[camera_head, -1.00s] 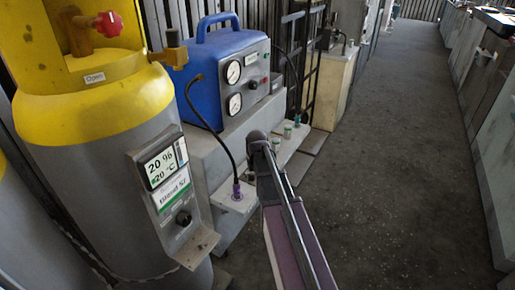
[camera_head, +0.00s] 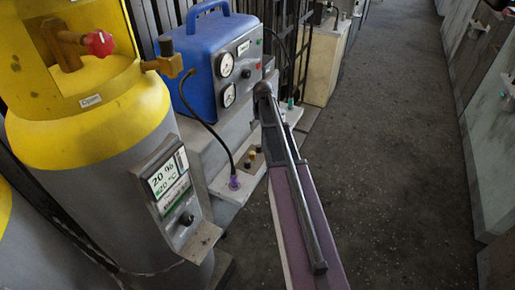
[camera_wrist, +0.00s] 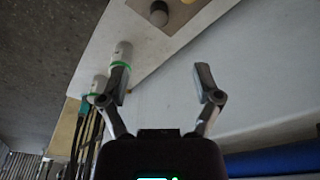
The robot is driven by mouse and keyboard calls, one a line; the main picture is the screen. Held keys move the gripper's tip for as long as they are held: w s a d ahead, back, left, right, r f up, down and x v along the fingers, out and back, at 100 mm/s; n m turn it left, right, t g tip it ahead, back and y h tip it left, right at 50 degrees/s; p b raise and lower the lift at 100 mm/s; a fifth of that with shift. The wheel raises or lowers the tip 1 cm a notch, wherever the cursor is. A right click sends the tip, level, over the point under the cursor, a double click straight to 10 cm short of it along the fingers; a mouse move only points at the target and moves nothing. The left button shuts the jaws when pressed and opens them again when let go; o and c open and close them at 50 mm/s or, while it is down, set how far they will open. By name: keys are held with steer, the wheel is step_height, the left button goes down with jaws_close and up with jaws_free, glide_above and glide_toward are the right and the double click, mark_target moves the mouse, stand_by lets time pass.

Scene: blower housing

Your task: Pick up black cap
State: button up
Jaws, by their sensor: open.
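A small round piece with a dark top (camera_wrist: 159,13), likely the black cap, stands on a tan patch of the pale ledge near the top of the wrist view. Small dark and brass-coloured fittings (camera_head: 250,158) stand on the ledge in the head view; I cannot tell for sure which is the cap. My gripper (camera_wrist: 163,83) is open and empty, its fingers apart above the ledge edge and the pale wall. The dark-topped piece is beyond the fingertips, not between them. In the head view my arm hides the gripper.
White cylinders with green rings (camera_wrist: 122,54) stand close by the left finger. A yellow-grey gas cylinder (camera_head: 95,190) stands left. The floor at right is clear.

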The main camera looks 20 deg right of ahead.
mark_target(259, 145)
steer(key=f+b, duration=0.5)
steer(key=w+f+b, duration=0.1)
steer(key=f+b, duration=0.2)
steer(key=shift+w+f, duration=0.1)
steer(key=shift+f, duration=0.15)
stand_by(0.4)
steer(key=shift+b, duration=0.3)
steer(key=shift+w+d+f+b, duration=0.15)
steer(key=shift+w+f+b, duration=0.05)
steer(key=shift+f+b, duration=1.1)
steer(key=shift+w+d+f+b, duration=0.1)
steer(key=shift+w+f+b, duration=0.1)
steer(key=shift+f+b, duration=1.05)
steer(key=c, duration=1)
